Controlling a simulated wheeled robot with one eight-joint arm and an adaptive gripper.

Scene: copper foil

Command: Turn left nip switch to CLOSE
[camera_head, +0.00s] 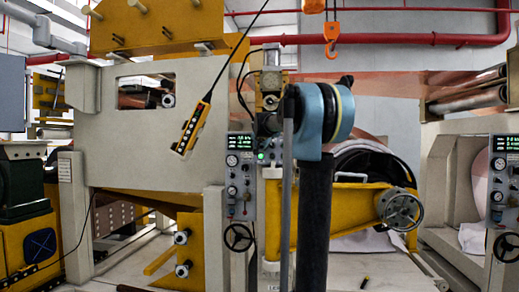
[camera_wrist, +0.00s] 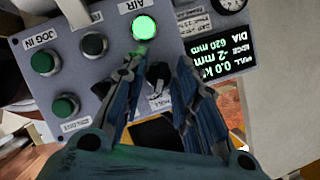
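A grey control panel (camera_wrist: 75,78) fills the upper part of the wrist view, tilted in the picture. A small black switch knob (camera_wrist: 158,76) on it shows between the two fingers of my gripper (camera_wrist: 162,66). The fingers are apart, one on each side of the knob; I cannot tell whether either touches it. A label below the knob is partly hidden, and the switch's setting is not readable. In the head view the left panel (camera_head: 238,190) stands behind and left of my blue arm. My gripper is not clearly visible there.
A lit green button (camera_wrist: 144,27) marked AIR, a JOG IN button (camera_wrist: 43,62) and a digital display (camera_wrist: 218,58) lie close to the fingers. A yellow pendant (camera_head: 192,128) hangs left of the arm. A yellow beam with a handwheel (camera_head: 400,209) is at right.

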